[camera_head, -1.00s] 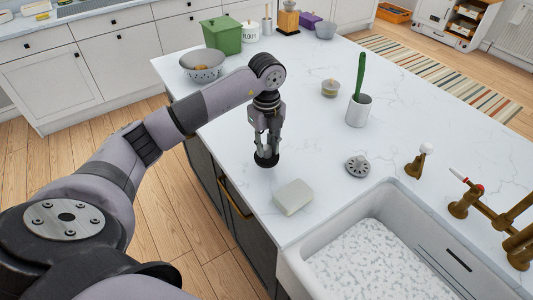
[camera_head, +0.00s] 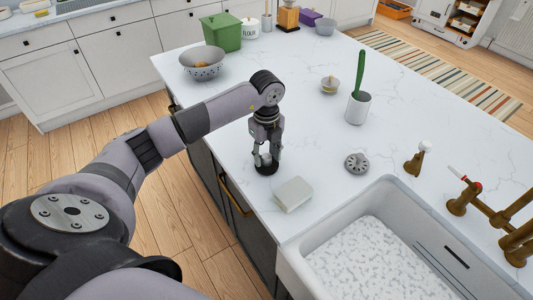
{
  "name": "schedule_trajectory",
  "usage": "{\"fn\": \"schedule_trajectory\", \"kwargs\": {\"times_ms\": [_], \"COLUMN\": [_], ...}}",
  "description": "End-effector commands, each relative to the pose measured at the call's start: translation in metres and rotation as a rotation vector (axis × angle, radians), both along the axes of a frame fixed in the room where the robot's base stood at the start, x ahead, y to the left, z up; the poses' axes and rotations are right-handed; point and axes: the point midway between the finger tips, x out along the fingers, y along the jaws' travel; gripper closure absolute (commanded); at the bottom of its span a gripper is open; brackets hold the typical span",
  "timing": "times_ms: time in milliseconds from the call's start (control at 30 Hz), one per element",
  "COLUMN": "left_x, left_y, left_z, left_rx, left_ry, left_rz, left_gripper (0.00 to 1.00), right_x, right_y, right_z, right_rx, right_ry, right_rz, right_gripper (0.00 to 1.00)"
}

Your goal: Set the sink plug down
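The sink plug (camera_head: 267,169) is a small dark disc at the left edge of the white counter, behind the soap-like block. My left gripper (camera_head: 266,159) points straight down at it, with its fingers closed around the plug's upper part. The plug's underside is at or very near the counter top; whether it touches cannot be told. The fingers partly hide the plug. My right gripper is not in view.
A pale block (camera_head: 293,194) lies just in front of the plug. A grey strainer (camera_head: 357,163), white cup with green brush (camera_head: 358,108) and small jar (camera_head: 330,86) stand to the right. The sink (camera_head: 300,262) is at front right. A colander (camera_head: 202,66) stands behind.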

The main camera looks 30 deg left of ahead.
Motion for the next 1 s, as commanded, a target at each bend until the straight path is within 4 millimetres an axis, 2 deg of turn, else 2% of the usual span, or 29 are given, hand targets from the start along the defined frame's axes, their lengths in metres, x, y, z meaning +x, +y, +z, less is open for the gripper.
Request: {"fn": "schedule_trajectory", "kwargs": {"times_ms": [300, 467, 567, 800, 1000], "left_x": [0.0, 0.001, 0.001, 0.002, 0.001], "left_y": [0.0, 0.0, 0.0, 0.0, 0.0], "left_z": [0.001, 0.012, 0.029, 0.082, 0.114], "left_rx": [0.0, -0.001, 0.001, 0.0, 0.002], "left_ry": [0.0, -0.004, -0.006, -0.007, -0.003], "left_rz": [0.0, -0.001, -0.001, 0.0, 0.0], "left_gripper": [0.57, 0.57, 0.57, 0.57, 0.57], "right_x": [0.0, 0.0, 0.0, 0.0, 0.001], "right_y": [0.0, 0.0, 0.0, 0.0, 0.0], "right_z": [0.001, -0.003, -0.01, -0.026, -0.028], "right_rx": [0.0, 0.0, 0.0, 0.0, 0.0], "right_ry": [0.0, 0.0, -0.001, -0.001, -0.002], "right_rz": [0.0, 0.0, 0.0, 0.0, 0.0], "right_gripper": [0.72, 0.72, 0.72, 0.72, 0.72]}}
